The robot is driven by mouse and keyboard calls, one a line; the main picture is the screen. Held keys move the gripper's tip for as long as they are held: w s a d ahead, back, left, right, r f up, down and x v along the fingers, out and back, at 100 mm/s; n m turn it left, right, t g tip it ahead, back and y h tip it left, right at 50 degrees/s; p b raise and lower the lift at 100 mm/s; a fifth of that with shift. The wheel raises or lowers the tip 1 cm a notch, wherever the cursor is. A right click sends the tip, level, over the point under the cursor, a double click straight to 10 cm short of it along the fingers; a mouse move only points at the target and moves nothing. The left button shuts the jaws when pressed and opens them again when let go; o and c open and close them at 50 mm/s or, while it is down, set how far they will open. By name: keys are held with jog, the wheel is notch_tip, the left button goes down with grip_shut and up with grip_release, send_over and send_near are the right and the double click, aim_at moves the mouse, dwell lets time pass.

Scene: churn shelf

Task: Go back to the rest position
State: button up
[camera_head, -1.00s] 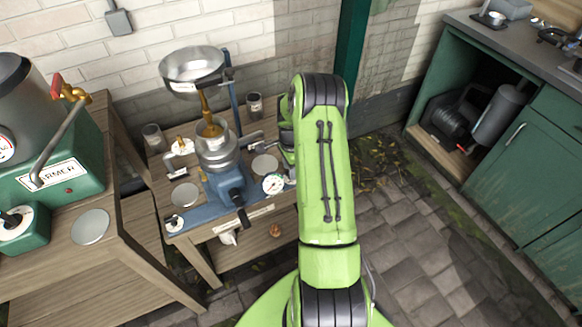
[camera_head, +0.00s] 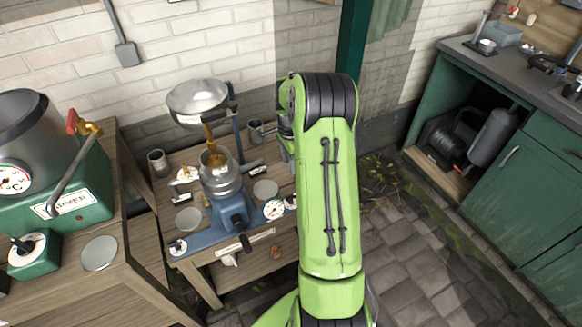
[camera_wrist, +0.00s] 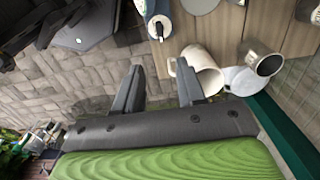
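My gripper (camera_wrist: 158,82) shows in the wrist view with its two dark fingers apart and nothing visible between them. A cream mug (camera_wrist: 205,70) lies behind the right fingertip in the picture; I cannot tell whether they touch. A metal cup (camera_wrist: 268,65) is further right, beside a pale disc (camera_wrist: 238,82). In the head view my green arm is raised at the middle of the picture and hides most of the gripper. The rest position itself is not marked in any view.
A wooden bench carries a blue separator (camera_head: 230,205) with a metal bowl (camera_head: 197,98). A green warmer (camera_head: 75,200) stands left. A dark green post (camera_head: 352,60) rises behind my arm. Green cabinets (camera_head: 520,185) stand right. Paved floor (camera_head: 400,235) right of my arm looks clear.

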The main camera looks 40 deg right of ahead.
dwell(0.5)
jog(key=s+a+r+n+t+h+p, duration=0.1)
jog(key=s+a+r+n+p, duration=0.15)
jog(key=a+r+n, duration=0.45)
jog(key=s+a+r+n+t+p, duration=0.1)
jog(key=s+a+r+n+p, duration=0.15)
jog(key=a+r, duration=0.9)
jog(key=s+a+r+n+t+p, duration=0.1)
jog(key=s+a+r+n, duration=0.1)
jog(key=s+r+n, duration=0.1)
jog(key=s+a+r+n+t, duration=0.1)
jog(key=s+a+r+n, duration=0.2)
jog(key=s+n, duration=0.2)
jog(key=s+a+r+n+t+y+p, duration=0.1)
jog(key=s+a+r+n, duration=0.2)
jog(key=s, duration=0.5)
jog(key=shift+n+t+p, duration=0.3)
jog(key=shift+n+p, duration=0.05)
jog(key=shift+n, duration=0.1)
